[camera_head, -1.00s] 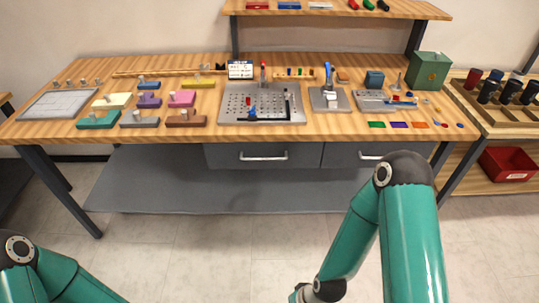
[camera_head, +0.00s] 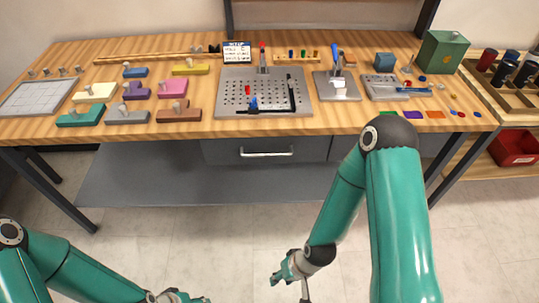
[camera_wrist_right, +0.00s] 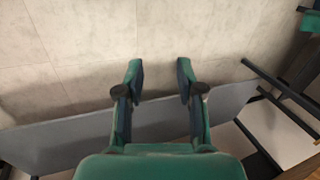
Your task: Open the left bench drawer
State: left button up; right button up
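The left bench drawer (camera_head: 222,152) is a grey front under the wooden bench top, with a horizontal silver handle (camera_head: 266,153). It looks shut, flush with the front beside it. My right gripper (camera_head: 289,284) hangs low in front of the bench, below the drawer and apart from it. In the right wrist view my right gripper (camera_wrist_right: 160,66) has its two fingers wide apart with nothing between them. My left gripper (camera_head: 180,297) shows only partly at the bottom edge, and its fingers cannot be made out.
The bench top (camera_head: 60,60) carries a perforated plate (camera_head: 230,112), coloured blocks and small tools. A second drawer front (camera_head: 345,146) is partly hidden by my right arm. A grey lower shelf (camera_head: 150,180) spans beneath. Pale floor in front is clear. A red bin (camera_head: 515,148) stands right.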

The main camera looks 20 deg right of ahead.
jog(key=w+d+f+n+t+h+b, duration=0.1)
jog(key=w+f+n+t+h+b, duration=0.25)
jog(key=w+n+t+b, duration=0.8)
jog(key=w+d+r+n+t+h+b, duration=0.3)
jog(key=w+r+n+t+h+b, duration=0.3)
jog(key=w+r+b, duration=0.45)
jog(key=shift+m+t, duration=0.45)
jog(key=shift+t, duration=0.1)
jog(key=x, duration=0.4)
jog(key=r+x, duration=0.1)
jog(key=x, duration=0.9)
jog(key=shift+r, duration=0.4)
grip_shut()
